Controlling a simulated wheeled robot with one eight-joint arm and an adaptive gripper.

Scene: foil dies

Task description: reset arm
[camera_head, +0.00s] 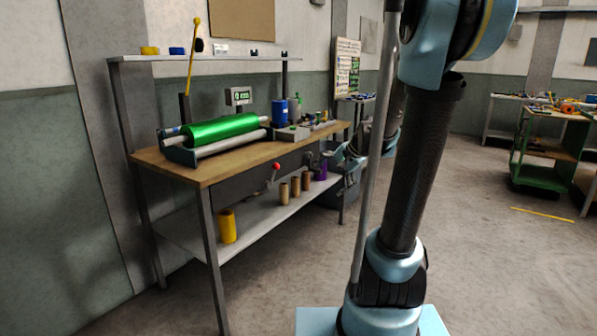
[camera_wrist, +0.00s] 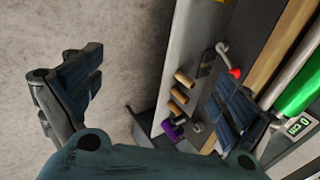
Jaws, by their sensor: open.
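My gripper (camera_wrist: 155,92) is open in the wrist view, its two dark fingers wide apart with nothing between them. In the head view my gripper (camera_head: 338,160) shows small beside the right end of the workbench (camera_head: 205,172), partly behind my own arm. The arm stands large at the right of the head view. The green foil roll (camera_head: 222,129) lies on the bench top and also shows at the right edge of the wrist view (camera_wrist: 297,85).
The bench's lower shelf (camera_head: 190,229) holds a yellow cylinder (camera_head: 227,226), several brown rolls (camera_head: 284,193) and a purple one (camera_head: 320,170). A crank with a red knob (camera_head: 276,166) sticks out in front. A green cart (camera_head: 545,150) stands right. Floor between is mostly clear.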

